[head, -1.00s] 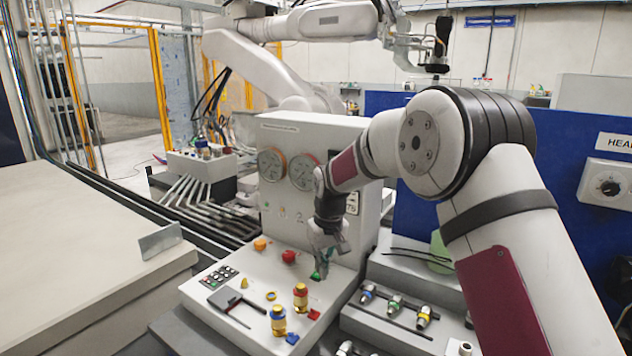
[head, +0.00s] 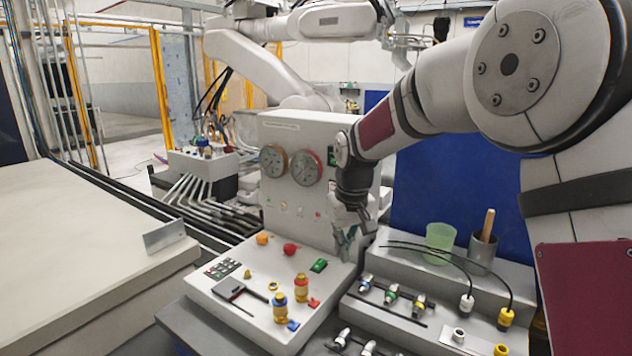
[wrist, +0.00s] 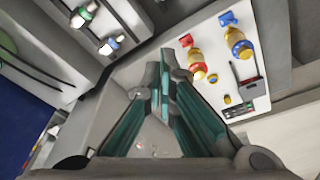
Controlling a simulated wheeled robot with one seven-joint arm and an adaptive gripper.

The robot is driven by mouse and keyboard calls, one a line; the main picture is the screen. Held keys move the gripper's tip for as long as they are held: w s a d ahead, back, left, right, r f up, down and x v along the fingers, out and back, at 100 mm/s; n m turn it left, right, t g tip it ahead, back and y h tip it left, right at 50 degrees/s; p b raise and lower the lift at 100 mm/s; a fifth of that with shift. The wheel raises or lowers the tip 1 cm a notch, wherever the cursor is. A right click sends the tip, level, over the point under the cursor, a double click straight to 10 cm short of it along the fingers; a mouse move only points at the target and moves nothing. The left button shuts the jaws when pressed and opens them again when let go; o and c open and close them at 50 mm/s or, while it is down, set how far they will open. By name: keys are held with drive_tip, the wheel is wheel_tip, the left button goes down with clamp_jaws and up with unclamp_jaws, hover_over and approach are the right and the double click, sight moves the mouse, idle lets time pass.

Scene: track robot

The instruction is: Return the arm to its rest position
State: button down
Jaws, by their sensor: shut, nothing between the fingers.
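My gripper (head: 347,242) points down in the head view, in front of the grey gauge panel (head: 290,215) and above the right rear edge of the white control console (head: 225,297). In the wrist view my gripper (wrist: 160,75) shows its green-lined fingers together at the tips, with nothing between them. My arm reaches in from the right side of the head view.
The console carries a red button (head: 290,249), an orange button (head: 262,239) and yellow fittings (head: 280,306). Right of it, a grey stepped stand holds connectors (head: 391,298), a green cup (head: 440,236) and a grey cup (head: 483,247). A white bench (head: 80,250) is at left.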

drive_tip(key=s+d+r+m+t, duration=0.1)
drive_tip(key=s+d+r, duration=0.3)
drive_tip(key=s+r, duration=0.3)
drive_tip(key=s+d+r+m, duration=0.1)
drive_tip(key=s+d+r, duration=0.3)
drive_tip(key=s, duration=0.5)
drive_tip(key=s+d+m+t, duration=0.1)
drive_tip(key=s+d, duration=0.1)
drive_tip(key=s, duration=0.7)
drive_tip(key=s+d+f+m, duration=0.1)
drive_tip(key=s+d, duration=0.2)
drive_tip(key=s, duration=0.6)
drive_tip(key=shift+s+f+t+h, duration=0.3)
drive_tip(key=shift+s+t, duration=0.05)
drive_tip(key=shift+t, duration=0.05)
drive_tip(key=shift+w, duration=0.1)
